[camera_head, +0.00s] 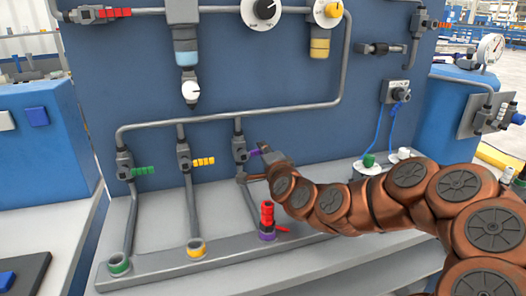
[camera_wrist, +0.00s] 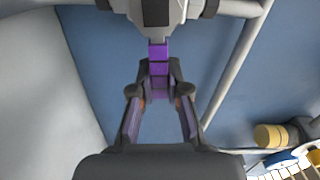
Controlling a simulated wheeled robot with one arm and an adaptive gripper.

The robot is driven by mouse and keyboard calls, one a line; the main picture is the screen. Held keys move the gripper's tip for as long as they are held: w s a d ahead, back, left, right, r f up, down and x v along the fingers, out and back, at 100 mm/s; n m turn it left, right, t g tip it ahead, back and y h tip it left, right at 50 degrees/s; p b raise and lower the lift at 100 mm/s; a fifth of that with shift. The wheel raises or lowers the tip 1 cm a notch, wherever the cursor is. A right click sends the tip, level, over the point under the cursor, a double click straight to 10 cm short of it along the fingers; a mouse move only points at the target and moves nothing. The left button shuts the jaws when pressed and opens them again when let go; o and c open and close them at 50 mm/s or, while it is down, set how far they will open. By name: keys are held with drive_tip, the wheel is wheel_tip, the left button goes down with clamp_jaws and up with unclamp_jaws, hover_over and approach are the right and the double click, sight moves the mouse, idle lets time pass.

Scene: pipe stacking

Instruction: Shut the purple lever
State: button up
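The purple lever (camera_head: 253,153) sticks out to the right from the rightmost of three grey valves (camera_head: 240,150) on the blue panel. In the wrist view the purple lever (camera_wrist: 159,68) runs from the grey valve body (camera_wrist: 155,12) toward me, between the fingertips. My gripper (camera_head: 262,166) is at the lever's outer end, and the arm reaches in from the right. In the wrist view my gripper (camera_wrist: 160,72) has both dark fingertips close against the lever's sides. The lever's outer end is partly hidden by the fingers.
The green lever (camera_head: 143,169) and yellow lever (camera_head: 203,161) sit on the valves to the left. A red-handled fitting (camera_head: 267,214) stands on the purple-ringed base below my gripper. Grey pipes (camera_head: 195,212) run down to the ledge. Blue cables (camera_head: 379,129) hang at the right.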

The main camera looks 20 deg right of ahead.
drive_tip(key=o, duration=0.4)
drive_tip(key=shift+o, duration=0.2)
drive_tip(key=shift+r, duration=0.15)
wheel_tip(320, 180, up, 10)
drive_tip(key=shift+f, duration=0.15)
idle(0.3)
